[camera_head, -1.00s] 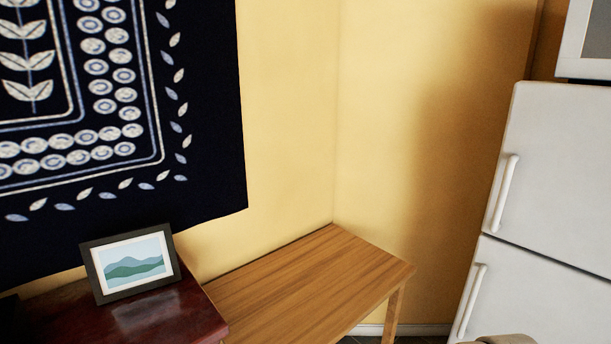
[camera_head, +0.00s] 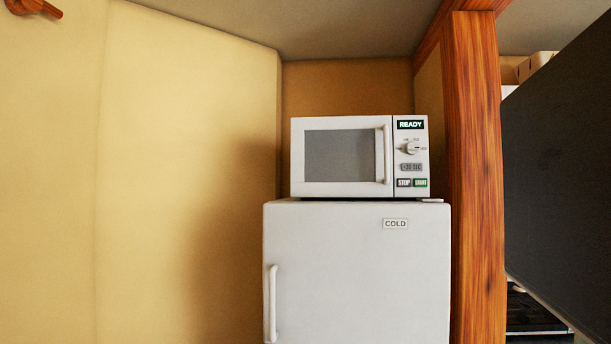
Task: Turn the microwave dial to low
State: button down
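A white microwave (camera_head: 342,123) stands on top of a white fridge (camera_head: 350,270). Its door is shut, with a dark window and an upright handle on the door's right side. The dial (camera_head: 411,148) is a small round knob on the right-hand panel, below a display (camera_head: 410,125) that reads READY. Small labels surround the dial; they are too small to read, and I cannot tell its setting. A +30 SEC button and STOP and START buttons (camera_head: 420,183) sit below it. My gripper is not in view.
The fridge bears a COLD label (camera_head: 395,224) and a handle at its left. A wooden post (camera_head: 478,180) rises just right of the fridge, with a large dark panel (camera_head: 560,170) beyond it. A yellow wall (camera_head: 180,200) is at left.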

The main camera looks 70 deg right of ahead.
aim_at(411, 148)
jog(key=l+z, duration=0.1)
jog(key=z, duration=2)
jog(key=k+l, duration=0.05)
jog(key=l, duration=0.05)
